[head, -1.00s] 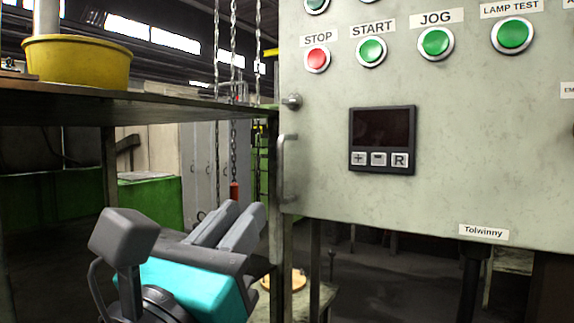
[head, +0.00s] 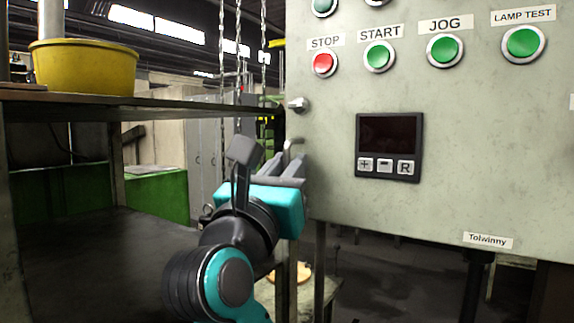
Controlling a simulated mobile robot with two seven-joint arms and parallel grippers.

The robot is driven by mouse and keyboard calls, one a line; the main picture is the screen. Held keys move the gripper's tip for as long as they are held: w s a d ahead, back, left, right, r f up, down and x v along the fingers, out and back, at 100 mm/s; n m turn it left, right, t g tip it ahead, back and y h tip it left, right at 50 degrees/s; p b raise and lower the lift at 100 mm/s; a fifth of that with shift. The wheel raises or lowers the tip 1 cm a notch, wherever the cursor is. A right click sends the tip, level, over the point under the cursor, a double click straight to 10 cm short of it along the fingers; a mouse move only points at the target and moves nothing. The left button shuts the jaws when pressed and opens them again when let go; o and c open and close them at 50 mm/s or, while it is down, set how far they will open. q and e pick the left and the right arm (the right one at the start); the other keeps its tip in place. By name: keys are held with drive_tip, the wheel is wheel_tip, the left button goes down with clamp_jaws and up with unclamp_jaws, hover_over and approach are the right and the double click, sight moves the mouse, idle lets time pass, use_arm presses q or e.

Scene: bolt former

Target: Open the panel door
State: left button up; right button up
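The panel door (head: 460,170) is the grey-green front of the control box on the right. It looks closed. Its metal handle (head: 293,145) is at the door's left edge; only the upper bend shows, and the rest is hidden behind my fingers. A round latch knob (head: 298,104) sits above the handle. My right gripper (head: 281,166), with a teal body, has its grey fingers up at the handle. I cannot tell whether they touch it or have closed around it. My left gripper is out of view.
Red and green buttons (head: 379,55) and a small display (head: 390,146) are on the door. A workbench (head: 150,105) with a yellow bowl (head: 83,68) stands left, close to my arm. Chains (head: 238,50) hang behind. A post stands below the handle.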

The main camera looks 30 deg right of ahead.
clamp_jaws()
idle(0.7)
